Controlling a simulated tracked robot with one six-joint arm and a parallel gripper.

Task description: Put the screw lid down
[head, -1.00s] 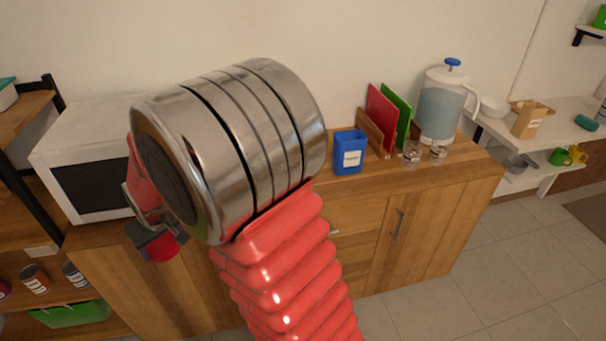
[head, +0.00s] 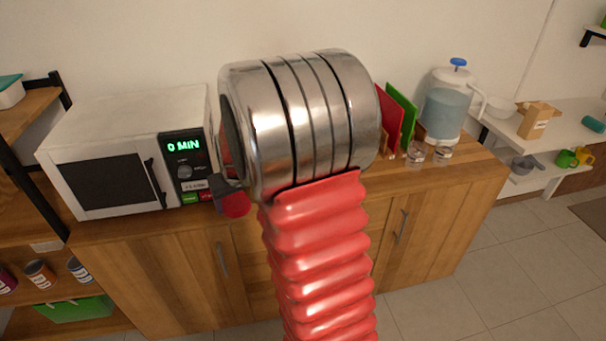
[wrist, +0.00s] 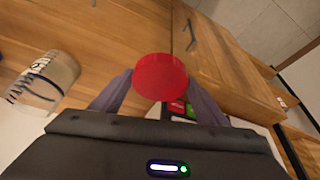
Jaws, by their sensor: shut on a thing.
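The red round screw lid (wrist: 160,75) is between the two dark fingers of my gripper (wrist: 158,90) in the wrist view, and the fingers are shut on it. In the head view the lid (head: 236,206) shows as a small red disc below the dark gripper (head: 226,191), in front of the microwave's right side. The lid is held in the air near the counter's front edge; its exact height is unclear. My arm hides part of the gripper in the head view.
A clear jar with a label (wrist: 45,80) is on the wooden counter (wrist: 95,40) at the left in the wrist view. The microwave (head: 105,185) stands at the counter's left. Red and green boards, glasses (head: 416,155) and a water dispenser (head: 446,105) stand at the right.

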